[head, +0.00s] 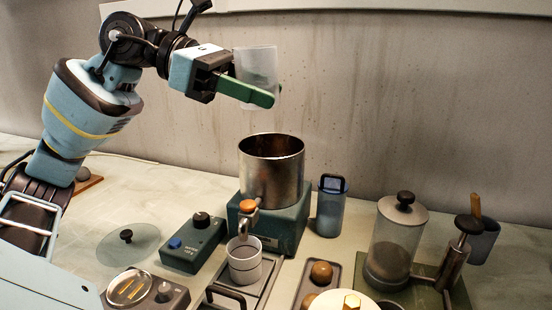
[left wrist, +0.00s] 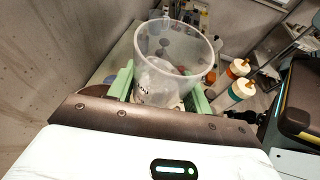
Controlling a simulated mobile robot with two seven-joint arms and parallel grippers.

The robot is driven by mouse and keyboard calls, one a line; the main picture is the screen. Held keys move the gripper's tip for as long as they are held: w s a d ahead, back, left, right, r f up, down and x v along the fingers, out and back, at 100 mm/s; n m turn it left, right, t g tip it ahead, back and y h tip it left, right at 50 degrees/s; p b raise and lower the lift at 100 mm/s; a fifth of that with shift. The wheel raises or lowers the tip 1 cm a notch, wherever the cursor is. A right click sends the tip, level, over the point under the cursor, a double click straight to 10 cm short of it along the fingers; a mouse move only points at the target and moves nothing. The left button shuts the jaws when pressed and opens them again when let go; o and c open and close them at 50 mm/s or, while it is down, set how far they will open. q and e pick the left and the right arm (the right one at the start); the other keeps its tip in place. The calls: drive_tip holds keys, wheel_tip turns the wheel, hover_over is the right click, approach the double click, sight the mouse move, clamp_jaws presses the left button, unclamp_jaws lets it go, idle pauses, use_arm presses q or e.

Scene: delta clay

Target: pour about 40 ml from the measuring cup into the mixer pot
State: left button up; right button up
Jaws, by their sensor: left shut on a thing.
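My left gripper (head: 243,88) is shut on a clear measuring cup (head: 256,66) and holds it in the air above the mixer pot. The cup looks near upright, and it also shows between the green fingers in the left wrist view (left wrist: 174,50). I cannot tell how much liquid is in it. The mixer pot (head: 271,172) is an open steel pot on a teal base, with an orange-knobbed tap at its front. My right gripper is not in view.
A small white cup (head: 244,262) stands under the tap. A blue container (head: 331,208) stands right of the pot. A control box (head: 193,243), a glass lid (head: 127,245) and a small scale (head: 143,292) are at the left. A glass jar (head: 395,240) stands at the right.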

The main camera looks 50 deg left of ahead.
use_arm(q)
wheel_tip(320, 180, down, 8)
drive_tip(key=w+b, duration=0.1)
drive_tip(key=b, duration=0.4)
drive_tip(key=shift+w+b, duration=0.3)
drive_tip(key=shift+w, duration=0.1)
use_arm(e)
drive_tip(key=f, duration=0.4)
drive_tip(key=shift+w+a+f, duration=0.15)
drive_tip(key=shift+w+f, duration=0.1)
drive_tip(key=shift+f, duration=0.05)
use_arm(q)
drive_tip(key=shift+a+n+g, duration=0.1)
drive_tip(key=shift+n+g, duration=0.2)
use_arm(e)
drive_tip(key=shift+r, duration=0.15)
